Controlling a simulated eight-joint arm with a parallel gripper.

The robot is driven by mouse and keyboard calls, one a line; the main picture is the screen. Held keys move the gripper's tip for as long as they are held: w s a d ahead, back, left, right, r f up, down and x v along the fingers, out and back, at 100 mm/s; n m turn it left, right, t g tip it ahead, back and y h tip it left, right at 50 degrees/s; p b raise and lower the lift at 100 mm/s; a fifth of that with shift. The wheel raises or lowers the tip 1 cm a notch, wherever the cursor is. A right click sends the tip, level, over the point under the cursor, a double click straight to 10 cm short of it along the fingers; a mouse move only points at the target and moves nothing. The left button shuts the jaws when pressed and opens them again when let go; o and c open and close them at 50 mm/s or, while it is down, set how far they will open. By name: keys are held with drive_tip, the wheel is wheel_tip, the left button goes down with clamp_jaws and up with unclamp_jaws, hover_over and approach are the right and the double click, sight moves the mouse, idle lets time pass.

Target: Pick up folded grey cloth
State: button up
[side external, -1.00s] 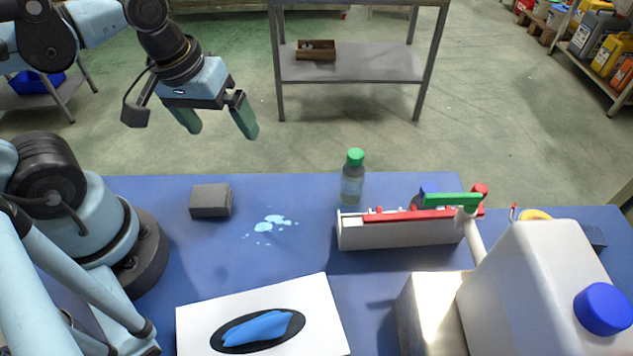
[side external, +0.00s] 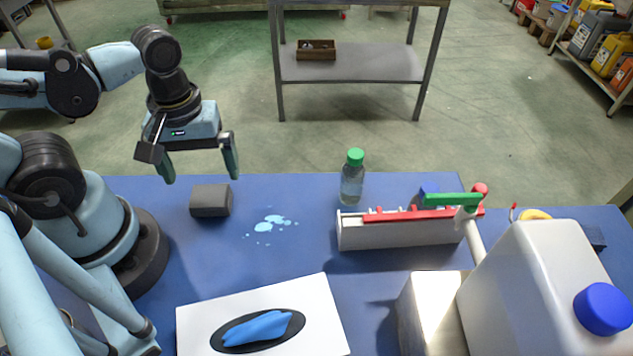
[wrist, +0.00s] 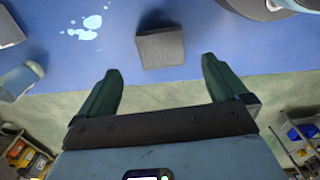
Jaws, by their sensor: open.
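The folded grey cloth (side external: 211,200) is a small dark grey block lying on the blue table, left of the light-blue spill. It also shows in the wrist view (wrist: 161,48), beyond and between my fingertips. My gripper (side external: 201,174) is open and empty, with green fingers pointing down. In the side view it hangs above the table's far edge, near the cloth, and does not touch it. In the wrist view the fingers of my gripper (wrist: 161,78) are spread wider than the cloth.
A light-blue spill (side external: 271,224) lies right of the cloth. A green-capped bottle (side external: 352,184) and a grey tray (side external: 400,235) with red and green items stand farther right. A white board (side external: 200,325) with a blue item is in front. A white jug (side external: 540,280) stands front right.

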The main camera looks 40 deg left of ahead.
sight(209, 195)
drive_tip(key=shift+s+f, duration=0.1)
drive_tip(key=shift+f, duration=2.8)
drive_tip(key=shift+c, duration=0.2)
drive_tip(key=c, duration=1)
drive_tip(key=shift+r, duration=0.15)
drive_tip(key=shift+r, duration=4.8)
